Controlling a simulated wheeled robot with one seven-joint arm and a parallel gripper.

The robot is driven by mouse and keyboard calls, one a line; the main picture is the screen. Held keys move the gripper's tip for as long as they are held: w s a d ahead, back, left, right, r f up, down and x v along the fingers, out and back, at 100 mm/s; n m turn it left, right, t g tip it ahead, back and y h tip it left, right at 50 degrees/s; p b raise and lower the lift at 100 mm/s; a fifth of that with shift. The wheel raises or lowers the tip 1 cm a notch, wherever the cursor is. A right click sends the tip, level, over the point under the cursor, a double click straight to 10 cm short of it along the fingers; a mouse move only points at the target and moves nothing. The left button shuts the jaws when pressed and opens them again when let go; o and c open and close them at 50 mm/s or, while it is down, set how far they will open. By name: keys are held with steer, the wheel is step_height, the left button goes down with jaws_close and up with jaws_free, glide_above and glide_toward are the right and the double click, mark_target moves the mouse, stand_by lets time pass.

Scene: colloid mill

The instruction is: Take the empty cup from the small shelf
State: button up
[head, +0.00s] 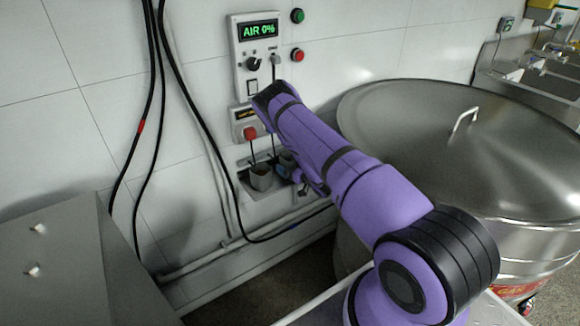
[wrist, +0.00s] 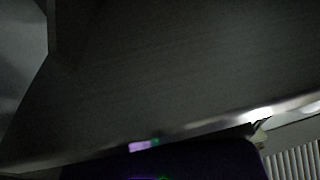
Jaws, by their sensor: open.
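The small shelf (head: 268,191) is a grey ledge on the tiled wall, below the control boxes. A grey cup (head: 261,179) stands upright on its left part, with a thin dark rod or cord above it. A second cup-like shape (head: 287,160) shows to its right, partly covered by my arm. I cannot see inside either one. My gripper (head: 290,176) is open, at the right part of the shelf, right of the grey cup and mostly hidden behind my purple forearm. The wrist view is dark and shows no clear cup.
A control box (head: 257,45) reads AIR 0%, above a smaller box with a red button (head: 249,132). Black cables (head: 156,80) hang at left. A large steel vessel with a lid (head: 465,140) stands right. A grey metal cabinet (head: 70,265) stands lower left.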

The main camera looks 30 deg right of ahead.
steer(key=c, duration=1)
steer(key=shift+o, duration=0.2)
steer(key=shift+r, duration=0.9)
step_height(320, 180, up, 2)
steer(key=shift+s, duration=0.15)
steer(key=s+a+r, duration=0.1)
steer(key=s+a, duration=0.2)
steer(key=s, duration=1.2)
steer(key=shift+s, duration=0.2)
